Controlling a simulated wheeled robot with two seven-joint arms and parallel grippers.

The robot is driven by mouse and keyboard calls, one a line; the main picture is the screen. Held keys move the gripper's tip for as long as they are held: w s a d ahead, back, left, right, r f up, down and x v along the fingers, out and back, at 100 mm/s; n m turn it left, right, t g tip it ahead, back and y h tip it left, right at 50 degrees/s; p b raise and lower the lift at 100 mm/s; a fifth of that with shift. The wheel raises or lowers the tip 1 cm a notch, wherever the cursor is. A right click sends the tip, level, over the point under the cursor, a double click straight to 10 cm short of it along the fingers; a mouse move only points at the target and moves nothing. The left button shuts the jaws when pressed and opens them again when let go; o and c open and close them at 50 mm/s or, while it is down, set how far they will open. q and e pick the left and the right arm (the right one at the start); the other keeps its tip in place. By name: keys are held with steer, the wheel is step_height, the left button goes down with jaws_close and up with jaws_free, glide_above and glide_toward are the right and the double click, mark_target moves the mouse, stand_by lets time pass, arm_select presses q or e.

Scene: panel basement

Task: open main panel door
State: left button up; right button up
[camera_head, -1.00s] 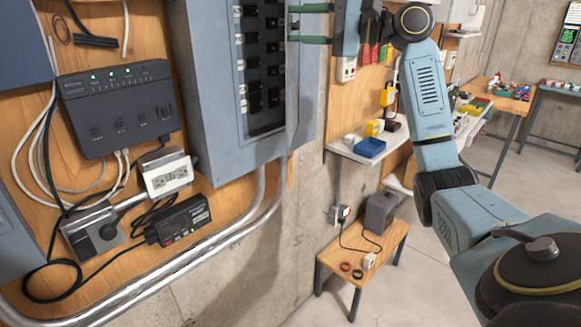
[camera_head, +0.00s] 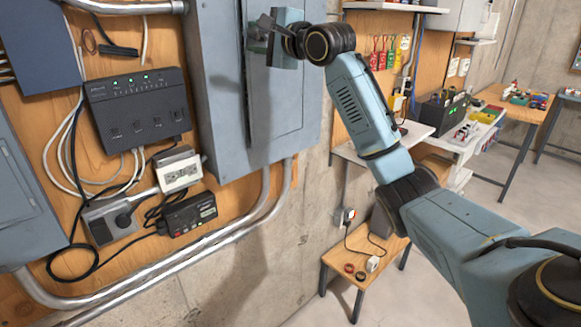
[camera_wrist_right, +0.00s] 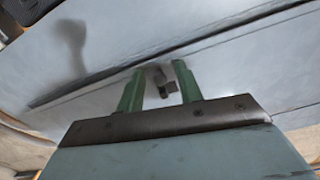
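The main panel (camera_head: 217,80) is a tall grey box on the wooden wall board in the head view. Its grey door (camera_head: 278,100) covers the breakers, with a narrow dark gap along its left side, so it looks nearly shut. My right gripper (camera_head: 262,38) is in front of the upper door. In the right wrist view its green fingers (camera_wrist_right: 159,72) are apart, pointing at the grey surface. A small dark latch-like piece (camera_wrist_right: 163,86) shows between them; I cannot tell whether they touch it. My left gripper is out of view.
A black network box (camera_head: 137,112), an outlet box (camera_head: 180,170) and cables are left of the panel. Metal conduit (camera_head: 230,228) runs below. A small wooden table (camera_head: 378,262) stands right of the panel, and open floor lies farther right.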

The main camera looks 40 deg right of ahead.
steer(key=shift+w+a+r+h, duration=0.15)
steer(key=shift+w+a+h, duration=0.15)
steer(key=shift+w, duration=0.2)
steer(key=s+d+b, duration=0.1)
steer(key=s+b, duration=0.3)
steer(key=s, duration=0.9)
steer(key=w+d+f+n+g+b, duration=0.1)
steer(key=w+f, duration=0.2)
steer(key=f, duration=0.8)
steer(key=w+d+f+n+g+h+b, duration=0.1)
steer(key=w+f, duration=0.3)
steer(key=f, duration=0.7)
steer(key=w+d+f+g+b, duration=0.1)
steer(key=w+f+g, duration=0.1)
steer(key=f, duration=0.9)
steer(key=shift+w+d+f+n+h, duration=0.2)
steer(key=shift+w+n+h, duration=0.15)
steer(key=shift+w, duration=0.35)
